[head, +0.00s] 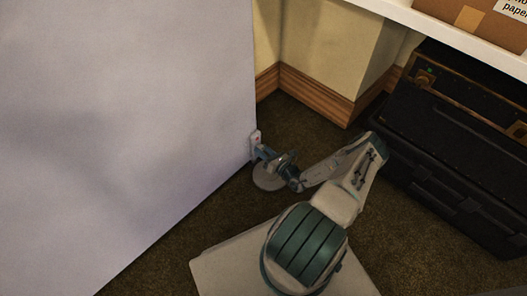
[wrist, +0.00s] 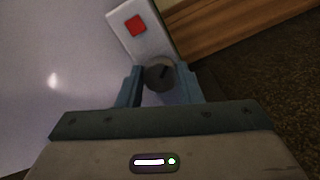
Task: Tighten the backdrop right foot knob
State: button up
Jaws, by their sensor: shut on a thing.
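The backdrop (head: 130,110) is a large pale panel standing at the left in the head view, and it fills the left of the wrist view (wrist: 55,70). At its right lower edge is a light bracket (head: 255,142) with a red square, clearer in the wrist view (wrist: 145,32). My gripper (wrist: 160,83) is shut on the knob, one finger on each side. In the head view my gripper (head: 268,156) partly hides the knob.
A wooden baseboard (head: 318,92) runs along the cream wall behind the foot. Black cases (head: 450,150) stand at the right under a white shelf (head: 460,38) that holds a cardboard box (head: 468,15). Brown carpet (head: 300,118) is clear between the foot and the wall.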

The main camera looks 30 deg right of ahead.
jog(key=m+b, duration=0.1)
jog(key=m, duration=0.5)
jog(key=shift+f, duration=0.1)
jog(key=m+b, duration=0.1)
jog(key=m, duration=0.4)
jog(key=shift+s+m+g+b, duration=0.1)
jog(key=shift+m+g+b, duration=0.2)
dwell(0.4)
jog(key=o, duration=1)
jog(key=shift+d, duration=0.1)
jog(key=p+v, duration=0.3)
jog(key=v, duration=1)
jog(key=shift+s+p, duration=0.4)
